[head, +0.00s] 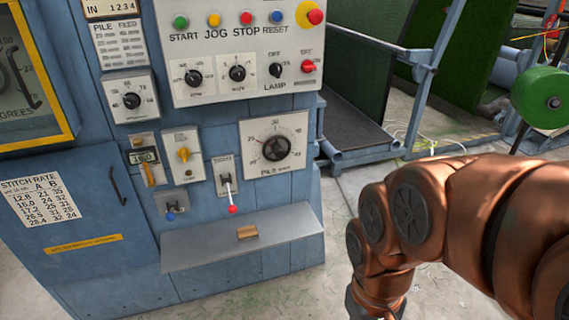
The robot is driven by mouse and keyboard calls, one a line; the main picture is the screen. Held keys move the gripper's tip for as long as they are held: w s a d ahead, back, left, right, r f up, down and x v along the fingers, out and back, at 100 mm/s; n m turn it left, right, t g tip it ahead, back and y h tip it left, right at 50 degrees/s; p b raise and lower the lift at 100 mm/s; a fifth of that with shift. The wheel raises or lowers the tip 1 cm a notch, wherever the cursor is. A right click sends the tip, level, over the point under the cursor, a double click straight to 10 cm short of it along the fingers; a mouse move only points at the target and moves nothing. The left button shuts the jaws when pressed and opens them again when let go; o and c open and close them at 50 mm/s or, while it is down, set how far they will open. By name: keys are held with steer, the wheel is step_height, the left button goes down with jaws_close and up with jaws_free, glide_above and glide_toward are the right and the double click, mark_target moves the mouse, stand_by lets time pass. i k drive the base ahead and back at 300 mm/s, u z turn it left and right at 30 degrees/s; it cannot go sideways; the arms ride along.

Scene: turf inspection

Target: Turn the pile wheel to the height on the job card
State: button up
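The pile wheel (277,148) is a dark round knob on a white square dial plate marked "PILE" below it. It sits on the front of the blue machine, right of the levers. Numbers ring the knob, and a small reddish mark shows at its left; I cannot read the setting surely. A white card headed "PILE" (119,43) is fixed at the upper left with small rows of figures, too small to read. I cannot tell whether it is the job card. My copper-coloured arm comes in from the right and bends down; my gripper is below the frame.
A control panel (240,88) with coloured buttons and knobs is above the wheel. A lever with a red tip (232,209) stands left of it. A grey shelf (241,242) juts out below, bearing a small brown block (247,232). A green roll (541,97) is at right.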

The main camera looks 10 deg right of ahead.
mark_target(279, 152)
steer(key=k, duration=0.85)
steer(key=u, duration=0.95)
steer(key=i, duration=1.15)
steer(key=z, duration=0.05)
